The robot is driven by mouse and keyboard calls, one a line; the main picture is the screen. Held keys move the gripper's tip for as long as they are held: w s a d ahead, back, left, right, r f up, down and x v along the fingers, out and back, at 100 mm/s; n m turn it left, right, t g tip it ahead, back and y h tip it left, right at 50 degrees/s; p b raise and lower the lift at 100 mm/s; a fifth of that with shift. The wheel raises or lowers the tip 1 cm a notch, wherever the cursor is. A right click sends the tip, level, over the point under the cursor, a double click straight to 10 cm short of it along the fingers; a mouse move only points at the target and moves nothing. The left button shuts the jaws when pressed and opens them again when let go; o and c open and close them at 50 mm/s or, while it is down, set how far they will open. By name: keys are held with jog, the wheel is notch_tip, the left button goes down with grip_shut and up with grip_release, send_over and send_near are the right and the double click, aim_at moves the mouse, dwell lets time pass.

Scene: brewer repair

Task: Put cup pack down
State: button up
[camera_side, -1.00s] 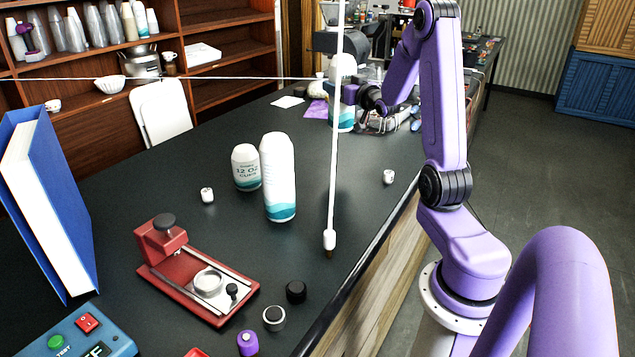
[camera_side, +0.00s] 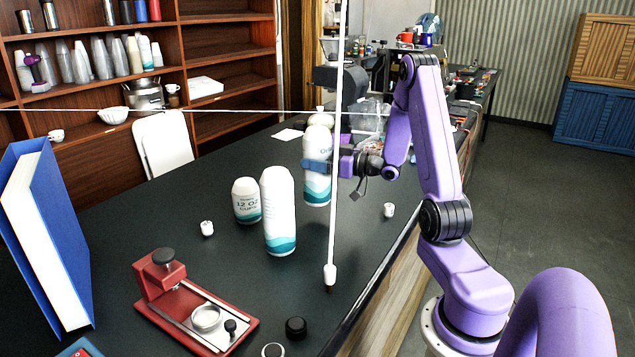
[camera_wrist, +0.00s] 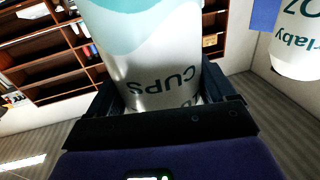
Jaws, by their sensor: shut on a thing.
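My gripper (camera_side: 320,166) is shut on a white cup pack with a teal wave band (camera_side: 317,190). The pack is upright, behind and to the right of the other two packs. I cannot tell whether its base touches the table. In the wrist view the held cup pack (camera_wrist: 150,55) fills the middle, between the fingers, with "CUPS" upside down. A tall white cup pack (camera_side: 278,205) and a shorter pack marked "12 OZ CUPS" (camera_side: 246,200) stand on the dark table (camera_side: 130,230). Another pack's lettered side (camera_wrist: 297,45) shows at upper right in the wrist view.
A thin white upright rod (camera_side: 334,235) stands in front of the held pack in the side view. Small white pieces (camera_side: 207,228) (camera_side: 389,210) lie on the table. A white chair (camera_side: 162,142) is behind.

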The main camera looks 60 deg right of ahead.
aim_at(318, 174)
jog(key=shift+f, duration=2.25)
jog(key=o, duration=1.1)
jog(key=shift+f, duration=0.15)
jog(key=shift+o, duration=0.2)
jog(key=shift+s, duration=0.15)
jog(key=s+d, duration=0.2)
jog(key=s, duration=0.9)
jog(key=shift+s+d, duration=0.2)
jog(key=shift+s, duration=0.05)
